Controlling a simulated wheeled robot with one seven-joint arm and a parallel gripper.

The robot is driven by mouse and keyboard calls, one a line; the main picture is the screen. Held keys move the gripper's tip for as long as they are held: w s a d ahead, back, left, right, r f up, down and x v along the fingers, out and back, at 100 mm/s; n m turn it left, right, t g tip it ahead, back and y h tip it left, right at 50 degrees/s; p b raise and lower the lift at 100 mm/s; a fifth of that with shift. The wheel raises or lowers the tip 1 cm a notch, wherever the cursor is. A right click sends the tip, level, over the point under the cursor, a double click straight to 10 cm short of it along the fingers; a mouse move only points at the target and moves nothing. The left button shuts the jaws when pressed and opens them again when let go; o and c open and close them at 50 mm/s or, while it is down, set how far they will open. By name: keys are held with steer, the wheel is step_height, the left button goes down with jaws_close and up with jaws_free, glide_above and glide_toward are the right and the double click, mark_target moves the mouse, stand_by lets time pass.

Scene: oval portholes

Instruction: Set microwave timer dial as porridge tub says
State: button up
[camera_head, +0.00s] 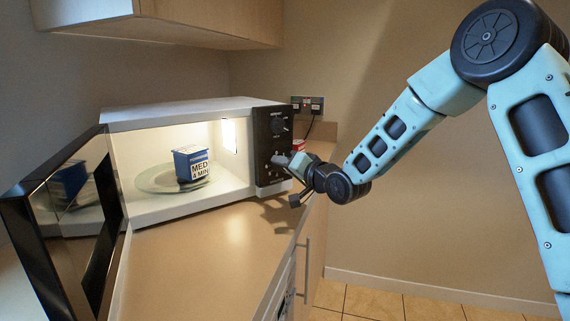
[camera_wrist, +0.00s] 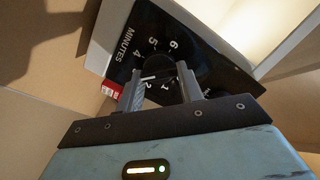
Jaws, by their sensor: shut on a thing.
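The white microwave (camera_head: 185,112) stands on the counter with its door open and its inside lit. The blue and white porridge tub (camera_head: 191,163) sits upright on the glass plate (camera_head: 150,181) inside; its label reads "MED 4 MIN". The black control panel (camera_head: 268,140) has an upper knob (camera_head: 278,126) and a lower timer dial. My gripper (camera_head: 285,161) is at the lower part of the panel. In the wrist view my gripper (camera_wrist: 161,85) is shut on the timer dial (camera_wrist: 160,72), beside the word "MINUTES" and printed numbers. A white pointer mark shows, but its exact setting is unclear.
The open microwave door (camera_head: 75,215) reaches out at the left over the counter (camera_head: 195,255). A red and white object (camera_head: 298,146) stands behind my gripper by the wall sockets (camera_head: 308,105). A cupboard (camera_head: 170,20) hangs above. The counter's front is clear.

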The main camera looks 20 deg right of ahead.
steer(key=shift+d+f+m+t+y+p, duration=0.15)
steer(key=shift+m+p, duration=0.25)
steer(key=shift+m, duration=0.95)
steer(key=shift+a+m+t+y+p, duration=0.15)
steer(key=shift+m+p, duration=0.3)
steer(key=shift+m, duration=0.95)
steer(key=shift+d+f+m+t+y+p, duration=0.15)
steer(key=shift+m+p, duration=0.25)
steer(key=shift+m, duration=0.95)
steer(key=o, duration=1)
steer(key=v, duration=1.7)
steer(key=shift+d+b, duration=0.2)
steer(key=shift+b, duration=0.15)
steer(key=shift+s+a+r, duration=0.1)
